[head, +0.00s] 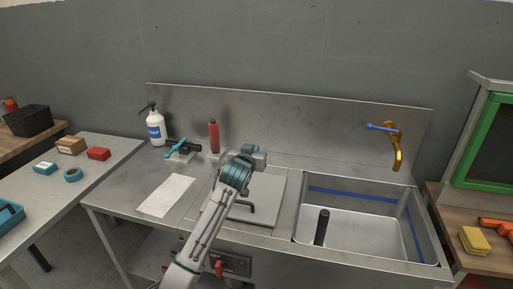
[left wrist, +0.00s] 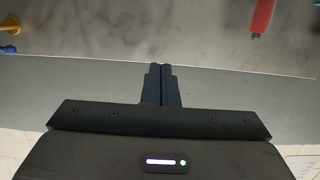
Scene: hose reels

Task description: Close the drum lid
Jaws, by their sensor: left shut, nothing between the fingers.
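The lid appears to be a pale square metal panel (head: 268,192) in the worktop, left of the sink. It looks flat or nearly so, with a dark bent handle on its front part; my arm hides part of it, and I cannot tell whether it is fully down. My left gripper (head: 258,154) is over the far part of this panel, its fingers shut and empty. In the left wrist view the closed fingers (left wrist: 161,70) point toward a pale edge line. A red upright grip (head: 213,137) stands behind the panel to the left. My right gripper is not in view.
The sink (head: 365,222) with a dark upright post is on the right, under a brass tap (head: 396,150). A soap bottle (head: 155,128), a blue-handled clamp-like item (head: 177,147) and a white sheet (head: 166,196) are on the left of the worktop.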

